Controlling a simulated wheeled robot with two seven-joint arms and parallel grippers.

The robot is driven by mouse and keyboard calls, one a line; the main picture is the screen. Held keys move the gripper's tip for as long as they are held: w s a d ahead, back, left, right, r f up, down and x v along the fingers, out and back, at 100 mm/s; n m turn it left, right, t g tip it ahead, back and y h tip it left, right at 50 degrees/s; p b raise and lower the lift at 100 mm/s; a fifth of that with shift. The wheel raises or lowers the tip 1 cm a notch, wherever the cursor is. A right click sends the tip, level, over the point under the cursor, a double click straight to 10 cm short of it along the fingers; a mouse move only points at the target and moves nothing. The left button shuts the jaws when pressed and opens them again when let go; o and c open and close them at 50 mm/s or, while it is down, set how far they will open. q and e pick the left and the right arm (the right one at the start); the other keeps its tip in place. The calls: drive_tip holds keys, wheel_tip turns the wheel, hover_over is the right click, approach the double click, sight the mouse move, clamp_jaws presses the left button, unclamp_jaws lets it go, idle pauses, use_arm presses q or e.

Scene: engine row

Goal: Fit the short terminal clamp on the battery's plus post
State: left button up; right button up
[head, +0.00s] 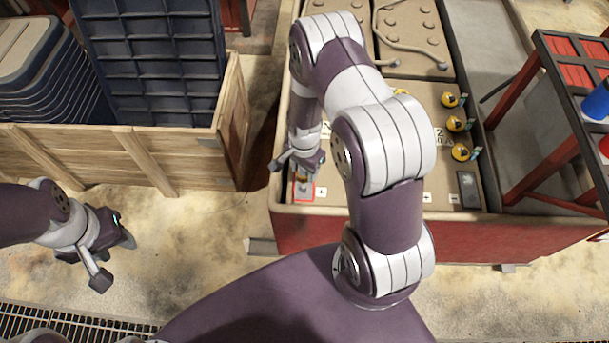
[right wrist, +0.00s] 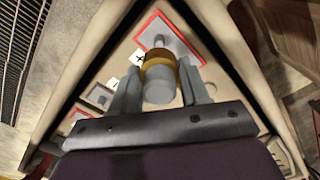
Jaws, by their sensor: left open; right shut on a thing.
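My right gripper (head: 299,166) is at the near left corner of the tan-topped engine bay. It is shut on a round grey piece with a brass-coloured band (right wrist: 158,88), which stands between the fingers in the right wrist view. I cannot tell for sure whether this is the short terminal clamp. Just beyond it is a red-bordered square (right wrist: 178,37), which also shows in the head view (head: 303,197) below the gripper. I cannot tell whether the piece touches it. The battery's plus post is not clearly distinguishable. My left gripper (head: 117,261) is open and empty above the floor.
Several yellow-and-black pieces (head: 460,153) stand on the bay's right side, near a dark panel (head: 468,188). A wooden crate (head: 150,160) with blue bins is at the left. A red-framed rack (head: 545,110) is at the right. My right arm hides the middle of the bay.

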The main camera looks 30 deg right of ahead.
sight(304, 186)
drive_tip(key=shift+s+r, duration=0.1)
drive_tip(key=shift+a+f, duration=0.1)
drive_tip(key=shift+f, duration=0.45)
drive_tip(key=shift+f+b, duration=2.1)
drive_tip(key=shift+f, duration=1.25)
drive_tip(key=o, duration=1.3)
drive_tip(key=shift+c, duration=0.2)
drive_tip(key=shift+r, duration=0.1)
